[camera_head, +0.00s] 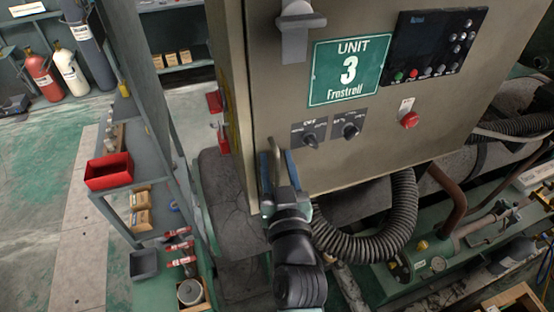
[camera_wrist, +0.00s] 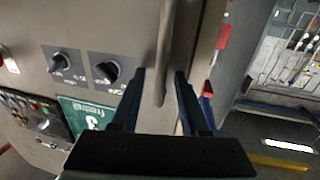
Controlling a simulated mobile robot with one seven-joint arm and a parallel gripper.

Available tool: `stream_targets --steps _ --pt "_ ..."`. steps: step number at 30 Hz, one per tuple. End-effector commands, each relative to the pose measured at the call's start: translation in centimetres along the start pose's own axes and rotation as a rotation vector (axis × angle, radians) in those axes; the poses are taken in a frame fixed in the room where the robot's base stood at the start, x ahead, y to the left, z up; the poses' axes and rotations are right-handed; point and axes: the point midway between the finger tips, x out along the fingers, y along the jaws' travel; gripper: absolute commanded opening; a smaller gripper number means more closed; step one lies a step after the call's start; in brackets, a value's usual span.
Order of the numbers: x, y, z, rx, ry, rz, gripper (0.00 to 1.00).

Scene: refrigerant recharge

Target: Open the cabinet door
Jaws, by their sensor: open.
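The cabinet door (camera_head: 370,160) is a beige panel with a green "UNIT 3" sign (camera_head: 348,70), and it looks shut. Its handle (camera_head: 274,150) is a thin vertical bar low near the door's left edge. In the wrist view the handle (camera_wrist: 163,50) runs down between my two blue fingers. My gripper (camera_head: 278,162) is open around the handle, with a visible gap to the finger at either side. The wrist view shows my gripper (camera_wrist: 161,74) with its fingertips near the door face.
Two knobs (camera_head: 331,131), a red button (camera_head: 410,119) and a dark control panel (camera_head: 435,42) are on the door. A black corrugated hose (camera_head: 395,225) hangs below it. A grey shelf with a red bin (camera_head: 108,171) stands left. Green floor (camera_head: 30,190) is open farther left.

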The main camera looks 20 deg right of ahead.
Motion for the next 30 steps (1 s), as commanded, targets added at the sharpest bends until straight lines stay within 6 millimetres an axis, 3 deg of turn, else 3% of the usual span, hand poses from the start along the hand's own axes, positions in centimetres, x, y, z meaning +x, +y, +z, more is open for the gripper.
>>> stream_targets --steps 6,14,30 --pt "0.02 -0.01 0.03 0.000 0.000 0.000 0.45" --pt "0.00 -0.01 0.02 0.000 0.000 0.000 0.00" --pt "0.00 -0.01 0.03 0.000 0.000 0.000 0.00"
